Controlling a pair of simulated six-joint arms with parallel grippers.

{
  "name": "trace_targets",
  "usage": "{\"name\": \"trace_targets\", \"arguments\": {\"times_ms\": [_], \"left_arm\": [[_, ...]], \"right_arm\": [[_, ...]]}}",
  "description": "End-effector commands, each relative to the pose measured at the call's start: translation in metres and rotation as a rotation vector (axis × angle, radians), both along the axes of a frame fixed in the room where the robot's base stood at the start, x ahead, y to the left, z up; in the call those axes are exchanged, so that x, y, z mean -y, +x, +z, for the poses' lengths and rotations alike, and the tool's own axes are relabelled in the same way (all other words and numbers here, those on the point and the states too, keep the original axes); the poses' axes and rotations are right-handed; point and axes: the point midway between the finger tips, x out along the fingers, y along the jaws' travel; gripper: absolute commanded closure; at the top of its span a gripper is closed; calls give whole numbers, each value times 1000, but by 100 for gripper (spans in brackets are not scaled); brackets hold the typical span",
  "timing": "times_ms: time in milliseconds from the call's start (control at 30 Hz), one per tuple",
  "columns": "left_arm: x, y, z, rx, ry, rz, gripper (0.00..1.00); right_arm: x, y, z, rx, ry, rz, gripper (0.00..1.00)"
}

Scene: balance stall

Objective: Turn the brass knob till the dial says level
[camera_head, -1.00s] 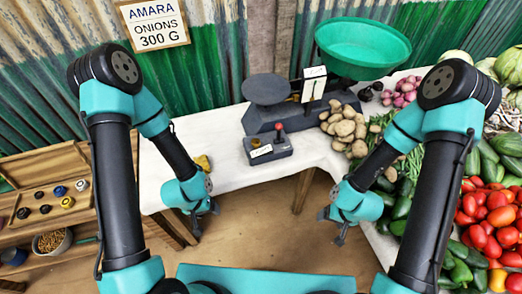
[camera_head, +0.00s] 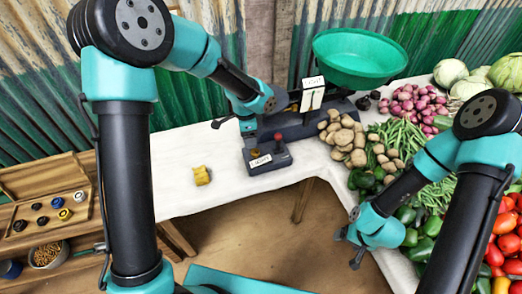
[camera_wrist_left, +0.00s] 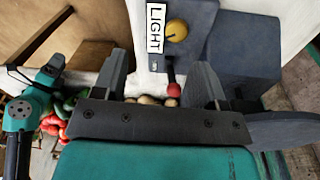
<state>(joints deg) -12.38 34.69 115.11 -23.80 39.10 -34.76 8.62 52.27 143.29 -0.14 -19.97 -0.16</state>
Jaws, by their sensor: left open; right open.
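The brass knob (camera_head: 255,152) sits on a small grey box (camera_head: 282,160) on the white-covered table, in front of the scale. The knob (camera_wrist_left: 177,31) shows clearly in the left wrist view, beside a label (camera_wrist_left: 156,27) reading LIGHT. A red-topped lever (camera_head: 279,137) stands on the same box. The white dial (camera_head: 312,98) is on the scale; its reading is too small to make out. My left gripper (camera_head: 235,124) is open and empty by the scale, apart from the knob. My right gripper (camera_head: 347,250) is open and empty beyond the table's front edge.
The scale carries a green bowl (camera_head: 360,48). Potatoes (camera_head: 345,137) lie to the right of the box, with beans and tomatoes beyond. A yellow lump (camera_head: 202,175) lies on the clear left part of the table. A wooden case (camera_head: 50,205) is at far left.

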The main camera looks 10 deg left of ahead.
Motion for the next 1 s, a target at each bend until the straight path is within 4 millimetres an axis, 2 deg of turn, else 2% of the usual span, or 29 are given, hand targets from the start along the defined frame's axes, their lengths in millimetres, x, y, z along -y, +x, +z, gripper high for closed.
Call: {"name": "trace_targets", "arguments": {"times_ms": [33,100,200,267,667,867,1000], "left_arm": [[4,12,25,30,22,-57,35],[6,21,47,47,49,-114,35],[6,27,63,58,69,-154,35],[6,27,65,58,73,-159,35],[6,27,58,57,71,-156,35],[6,26,37,53,71,-156,35],[6,26,14,53,71,-156,35]], "right_arm": [[0,0,0,0,0,0,22],[0,0,0,0,0,0,22],[0,0,0,0,0,0,22],[0,0,0,0,0,0,22],[0,0,0,0,0,0,22],[0,0,0,0,0,0,22],[0,0,0,0,0,0,22]]}}
